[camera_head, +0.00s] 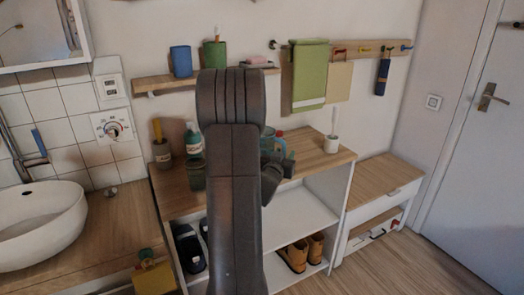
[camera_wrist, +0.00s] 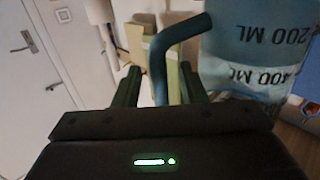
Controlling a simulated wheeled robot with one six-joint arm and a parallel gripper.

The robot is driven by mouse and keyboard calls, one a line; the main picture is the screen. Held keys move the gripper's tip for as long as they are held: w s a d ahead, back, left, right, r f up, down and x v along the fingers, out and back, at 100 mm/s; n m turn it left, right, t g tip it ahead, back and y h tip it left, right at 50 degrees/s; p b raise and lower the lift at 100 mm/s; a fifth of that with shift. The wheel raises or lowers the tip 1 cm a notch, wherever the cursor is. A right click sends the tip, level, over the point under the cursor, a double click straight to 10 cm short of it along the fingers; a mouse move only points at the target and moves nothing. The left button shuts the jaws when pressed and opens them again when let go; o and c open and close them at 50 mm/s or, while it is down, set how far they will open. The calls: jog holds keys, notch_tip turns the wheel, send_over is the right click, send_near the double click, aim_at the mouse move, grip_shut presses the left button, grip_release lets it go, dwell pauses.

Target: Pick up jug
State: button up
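The jug (camera_wrist: 258,50) is a bluish, see-through vessel with dark ML marks that appear upside down. It fills the upper right of the wrist view. Its dark blue-grey handle (camera_wrist: 158,62) curves out to the left and down. My gripper (camera_wrist: 160,75) is open, with one finger on each side of the handle and gaps visible between. I cannot tell whether a finger touches it. In the head view my dark arm covers the middle of the shelf top, and the jug is mostly hidden behind it.
The wooden-topped shelf unit (camera_head: 313,161) also bears a bottle (camera_head: 193,138), a brush pot (camera_head: 161,153) and a white brush holder (camera_head: 332,144). A wall shelf (camera_head: 155,82) with cups hangs above. A green towel (camera_head: 309,75) hangs behind. A basin (camera_head: 42,225) is at left.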

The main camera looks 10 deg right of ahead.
grip_shut()
